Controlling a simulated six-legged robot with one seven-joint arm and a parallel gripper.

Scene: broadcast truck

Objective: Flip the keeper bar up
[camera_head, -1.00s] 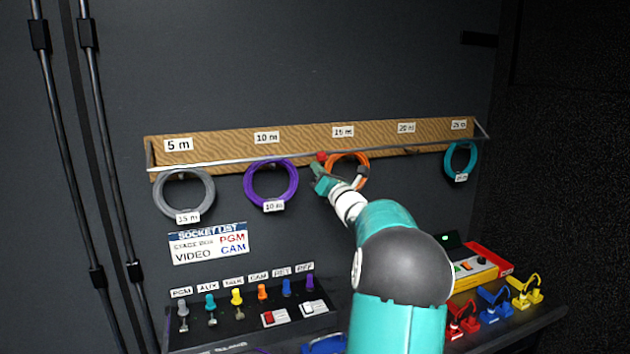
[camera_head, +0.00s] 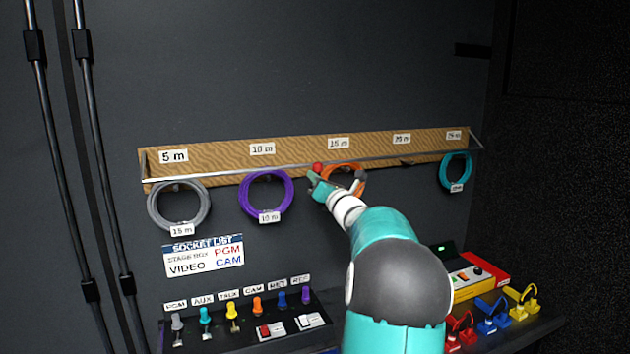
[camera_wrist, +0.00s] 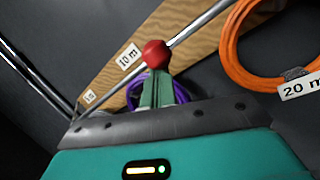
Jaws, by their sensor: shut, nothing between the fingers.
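The keeper bar (camera_head: 225,174) is a thin metal rod running across the front of the wooden board, in front of the hanging cable coils. Its red ball knob (camera_head: 318,168) is near the middle. My gripper (camera_head: 316,180) is at the knob, just below it. In the wrist view the bar (camera_wrist: 192,31) crosses diagonally, and the red knob (camera_wrist: 155,54) sits right at the tips of my gripper (camera_wrist: 156,77). The fingers are shut together with nothing between them. I cannot tell whether they touch the knob.
Grey (camera_head: 152,207), purple (camera_head: 243,195), orange (camera_head: 352,191) and teal (camera_head: 444,172) coils hang from the wooden board (camera_head: 205,156). Below are a socket list sign (camera_head: 203,256), a switch panel (camera_head: 290,325) and a red-yellow box (camera_head: 478,277). The wall above the board is clear.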

